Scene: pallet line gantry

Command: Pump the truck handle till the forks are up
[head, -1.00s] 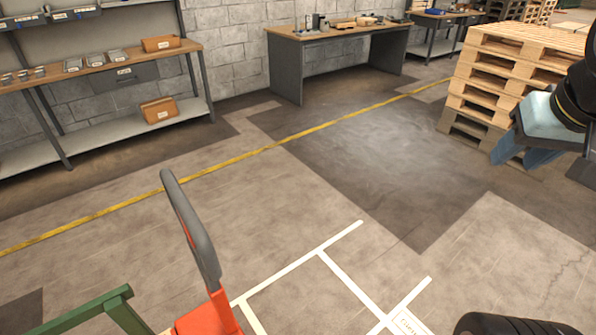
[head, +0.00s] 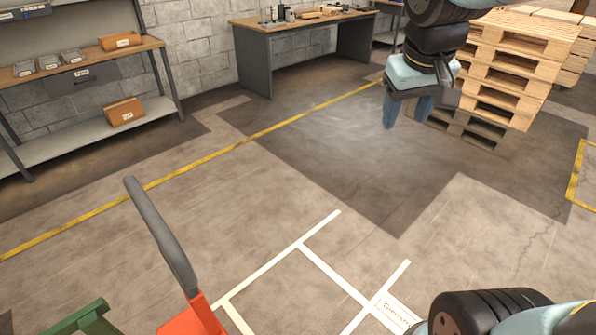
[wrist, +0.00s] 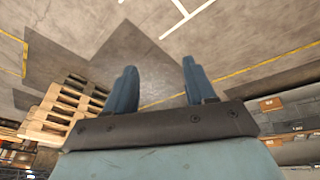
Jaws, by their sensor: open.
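The truck handle (head: 160,236) is a dark grey bar rising from an orange-red base (head: 194,318) at the lower left of the head view. It leans up and to the left. The forks are not in view. My gripper (head: 406,112) hangs at the upper right of the head view, well apart from the handle, with its blue fingers pointing down. In the wrist view its two fingers (wrist: 158,85) stand wide apart with only bare floor between them. The handle does not show in the wrist view.
A green frame (head: 78,322) stands left of the truck's base. White floor lines (head: 300,244) lie to its right. A pallet stack (head: 510,70) stands behind my gripper. A workbench (head: 290,24) and a shelf (head: 90,120) line the wall. The middle floor is clear.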

